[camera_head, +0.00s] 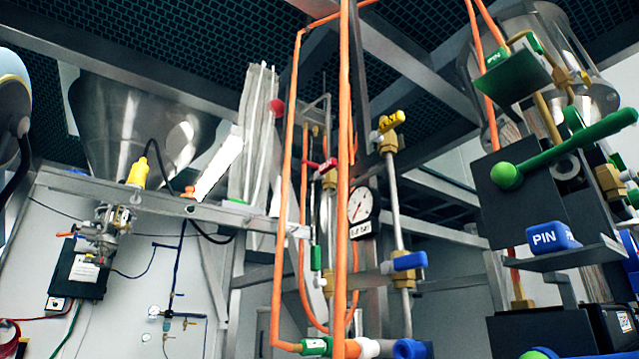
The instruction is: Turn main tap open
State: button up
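Several taps with coloured handles show in the head view; I cannot tell which is the main tap. A yellow-handled tap (390,122) sits at the top of an upright steel pipe, right of the gauge. A blue-handled tap (405,262) is lower on the same pipe. A red-handled tap (320,165) is on a thinner pipe to the left. A large green lever (568,148) with a ball end slants across dark plates at the right. A rounded white and dark part at the left edge seems to be my arm. My gripper is not visible.
Orange hoses (286,190) run upright in front of the pipes. A round pressure gauge (360,205) is mid-picture. A steel hopper (135,125) hangs at the left above a steel beam (150,200). A blue PIN block (553,236) sits at right.

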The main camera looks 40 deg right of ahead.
aim_at(329, 166)
jog(key=i+j+z, duration=0.1)
jog(key=z, duration=0.25)
jog(key=i+j+z, duration=0.1)
jog(key=z, duration=0.25)
jog(key=j+z, duration=0.1)
jog(key=z, duration=0.25)
